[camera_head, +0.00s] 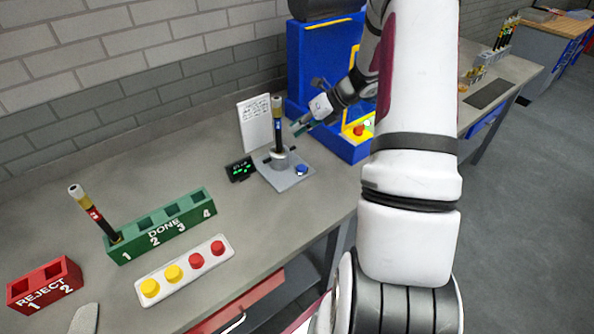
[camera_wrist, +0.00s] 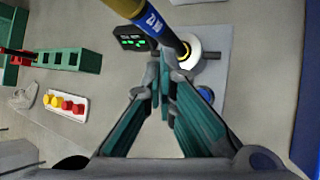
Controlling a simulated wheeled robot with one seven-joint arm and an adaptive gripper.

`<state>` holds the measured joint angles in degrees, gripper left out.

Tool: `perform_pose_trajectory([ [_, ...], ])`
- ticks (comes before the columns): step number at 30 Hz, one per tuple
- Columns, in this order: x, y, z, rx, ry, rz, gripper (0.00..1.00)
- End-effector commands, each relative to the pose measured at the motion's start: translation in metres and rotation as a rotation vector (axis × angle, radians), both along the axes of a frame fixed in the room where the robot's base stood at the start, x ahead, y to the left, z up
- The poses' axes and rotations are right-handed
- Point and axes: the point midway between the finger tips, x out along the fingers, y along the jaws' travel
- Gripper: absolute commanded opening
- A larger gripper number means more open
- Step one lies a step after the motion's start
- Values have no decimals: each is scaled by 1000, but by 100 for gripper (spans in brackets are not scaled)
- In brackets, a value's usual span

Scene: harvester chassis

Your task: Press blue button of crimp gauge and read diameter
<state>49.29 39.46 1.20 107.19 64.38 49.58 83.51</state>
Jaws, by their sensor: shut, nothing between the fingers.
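The crimp gauge has a grey base plate (camera_head: 285,181) on the bench, with a blue button (camera_head: 302,169) at its front right. A black hose (camera_head: 278,125) with a blue label and pale tip stands upright in the gauge. A small black display (camera_head: 240,169) with green digits, too small to read, lies left of the plate. My gripper (camera_head: 299,127) is above the plate, right of the hose. In the wrist view its fingertips (camera_wrist: 163,76) are together and empty. There the blue button (camera_wrist: 206,94) shows right of the fingers, partly hidden by one.
A green DONE rack (camera_head: 160,227) holds a red-labelled hose in slot 1. A red REJECT rack (camera_head: 45,284) and a white strip of yellow and red buttons (camera_head: 185,271) stand at left. A white note (camera_head: 255,124) and a blue machine (camera_head: 310,75) stand behind.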

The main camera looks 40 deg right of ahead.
Motion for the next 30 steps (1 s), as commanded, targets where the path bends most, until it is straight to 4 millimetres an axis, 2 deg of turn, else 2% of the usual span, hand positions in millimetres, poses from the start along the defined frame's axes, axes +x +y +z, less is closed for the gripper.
perform_pose_trajectory([
  [3, -3, -16, -15, 57, 19, -86, 0],
  [7, -4, -22, -22, 86, 29, -130, 0],
  [20, -4, -23, -25, 88, 30, -135, 0],
  [25, -3, -23, -39, 89, 31, -135, 0],
  [30, -3, -23, -62, 90, 32, -136, 0],
])
